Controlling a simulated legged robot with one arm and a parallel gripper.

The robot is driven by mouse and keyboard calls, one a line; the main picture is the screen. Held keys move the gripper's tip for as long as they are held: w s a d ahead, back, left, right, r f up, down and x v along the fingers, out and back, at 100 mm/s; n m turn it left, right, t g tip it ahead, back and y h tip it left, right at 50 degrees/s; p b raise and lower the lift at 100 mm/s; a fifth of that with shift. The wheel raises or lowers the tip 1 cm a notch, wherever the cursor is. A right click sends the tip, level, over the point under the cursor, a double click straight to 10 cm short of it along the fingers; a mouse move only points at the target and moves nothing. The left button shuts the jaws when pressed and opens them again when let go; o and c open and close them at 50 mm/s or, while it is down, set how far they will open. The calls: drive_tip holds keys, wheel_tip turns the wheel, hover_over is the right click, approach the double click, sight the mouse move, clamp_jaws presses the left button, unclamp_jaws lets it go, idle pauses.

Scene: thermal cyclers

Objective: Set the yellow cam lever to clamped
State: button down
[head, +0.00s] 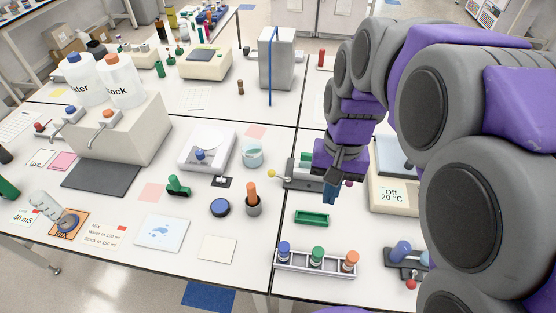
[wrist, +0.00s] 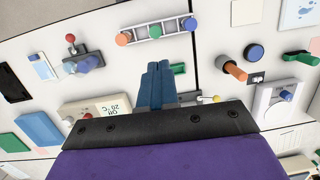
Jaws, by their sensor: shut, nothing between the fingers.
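A dark grey fixture (head: 297,183) stands on the right-hand bench, partly hidden behind my gripper. A pale yellowish ball knob (head: 271,175) sticks out at its left end; a pale yellow knob also shows beside my gripper in the wrist view (wrist: 216,98). My gripper (head: 330,198) is shut and empty, pointing down in front of the fixture. Its blue fingers (wrist: 158,66) are together, and no contact with a knob is visible.
A green tray (head: 311,218) lies just below my gripper. A rack (head: 315,263) with blue, green and orange-capped tubes stands nearer the front. A red-knobbed fixture (head: 405,262) is at right front. A display unit (head: 393,196) reading "Off 20 °C" stands right of my gripper.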

drive_tip(key=w+a+f+m, duration=0.1)
drive_tip(key=w+f+m, duration=0.1)
drive_tip(key=w, duration=0.8)
drive_tip(key=w+a+f+m+y, duration=0.1)
drive_tip(key=w+f, duration=0.2)
drive_tip(key=w, duration=0.6)
drive_tip(key=w+a+f+m, duration=0.2)
drive_tip(key=w, duration=0.8)
drive_tip(key=w+f+m, duration=0.1)
drive_tip(key=w+f, duration=0.5)
drive_tip(key=f, duration=0.2)
drive_tip(key=shift+a+m+y+p, duration=0.15)
drive_tip(key=shift+m+y+p, duration=0.15)
drive_tip(key=shift+f, duration=0.2)
drive_tip(key=b+x, duration=0.2)
drive_tip(key=x, duration=0.1)
drive_tip(key=b+x, duration=0.6)
drive_tip(key=x, duration=0.1)
drive_tip(key=shift+s, duration=0.3)
drive_tip(key=shift+s+a, duration=0.2)
drive_tip(key=shift+a, duration=0.1)
drive_tip(key=shift+s+a+f+b, duration=0.25)
drive_tip(key=shift+s+a+b, duration=0.3)
drive_tip(key=shift+s+a, duration=0.6)
